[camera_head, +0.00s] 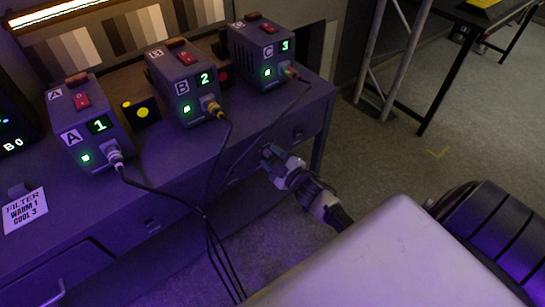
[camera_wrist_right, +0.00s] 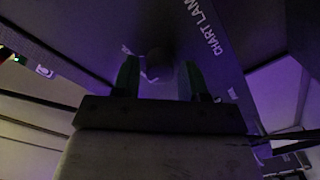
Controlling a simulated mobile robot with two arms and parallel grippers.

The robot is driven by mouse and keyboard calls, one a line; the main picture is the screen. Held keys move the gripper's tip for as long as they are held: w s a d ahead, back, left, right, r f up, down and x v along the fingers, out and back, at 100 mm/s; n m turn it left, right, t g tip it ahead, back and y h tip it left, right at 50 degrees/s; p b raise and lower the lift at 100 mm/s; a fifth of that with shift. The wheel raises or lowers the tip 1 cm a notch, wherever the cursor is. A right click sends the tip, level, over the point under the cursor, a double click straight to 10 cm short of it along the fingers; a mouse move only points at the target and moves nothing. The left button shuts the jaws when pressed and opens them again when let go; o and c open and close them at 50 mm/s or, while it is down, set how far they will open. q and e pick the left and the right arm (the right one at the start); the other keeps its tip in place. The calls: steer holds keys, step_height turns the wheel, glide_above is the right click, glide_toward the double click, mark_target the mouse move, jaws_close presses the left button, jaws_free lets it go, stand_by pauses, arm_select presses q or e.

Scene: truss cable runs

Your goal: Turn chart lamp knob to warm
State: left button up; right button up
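The "CHART LAMP" lettering (camera_wrist_right: 208,35) is on a dark panel in the right wrist view. A dim round knob (camera_wrist_right: 154,68) sits beside it, between the two fingers of my right gripper (camera_wrist_right: 160,80). The fingers are apart and a gap seems to show beside the knob; its pointer setting is too dark to read. In the head view my right gripper (camera_head: 271,156) is at the front face of the purple-lit desk (camera_head: 175,180), and the knob is hidden. A card (camera_head: 25,211) reads "FILTER WARM 1 COOL 3". My left gripper is not in view.
Three boxes marked A (camera_head: 88,125), B (camera_head: 186,88) and C (camera_head: 262,55) stand on the desk with cables plugged in. Their black cables (camera_head: 207,220) hang over the front edge, left of my right gripper. A lit strip (camera_head: 60,12) is above grey charts.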

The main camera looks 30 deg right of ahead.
steer(key=shift+o, duration=0.8)
steer(key=s+d, duration=0.1)
steer(key=s, duration=0.9)
steer(key=shift+s+r, duration=0.15)
steer(key=shift+s, duration=0.2)
steer(key=shift+d, duration=0.1)
